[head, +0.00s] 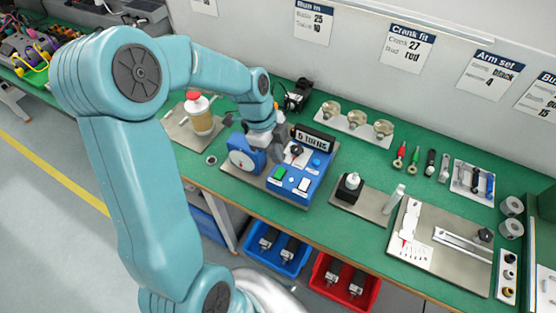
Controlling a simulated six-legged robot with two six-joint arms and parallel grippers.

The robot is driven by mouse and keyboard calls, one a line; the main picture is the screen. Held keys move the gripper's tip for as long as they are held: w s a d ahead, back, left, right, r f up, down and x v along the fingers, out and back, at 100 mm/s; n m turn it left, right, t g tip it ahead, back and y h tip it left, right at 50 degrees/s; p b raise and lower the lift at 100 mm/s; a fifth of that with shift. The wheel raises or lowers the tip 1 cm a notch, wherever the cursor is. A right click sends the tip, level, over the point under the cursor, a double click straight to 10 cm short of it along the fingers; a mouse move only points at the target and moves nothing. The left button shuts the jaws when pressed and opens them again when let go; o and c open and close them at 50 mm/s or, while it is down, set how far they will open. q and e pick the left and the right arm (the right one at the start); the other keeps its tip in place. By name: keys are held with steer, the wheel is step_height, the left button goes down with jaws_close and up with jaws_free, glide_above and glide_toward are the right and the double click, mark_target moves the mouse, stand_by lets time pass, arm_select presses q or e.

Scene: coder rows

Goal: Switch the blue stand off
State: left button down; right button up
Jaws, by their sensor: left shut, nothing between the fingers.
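The blue stand (293,182) sits on a grey plate on the green bench, near its front edge. Its top carries a dark knob with a little red on it, a green button (279,173), a pale button (304,184) and a round blue button. A black display (314,139) with white characters, too small to read surely, stands at its back. My left gripper (278,150) is shut and empty, over the stand between dial and knob. I cannot tell whether it touches. My right gripper is not in view.
A pale bottle with a red cap (199,112) stands left of the stand. Round metal parts (357,119) are behind. Blue (277,249) and red (345,282) bins sit below the bench edge.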

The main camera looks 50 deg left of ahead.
mark_target(282, 170)
arm_select(q)
steer(key=shift+w+f, duration=0.15)
steer(key=shift+f, duration=0.9)
steer(key=shift+w+f, duration=0.1)
steer(key=shift+f, duration=0.95)
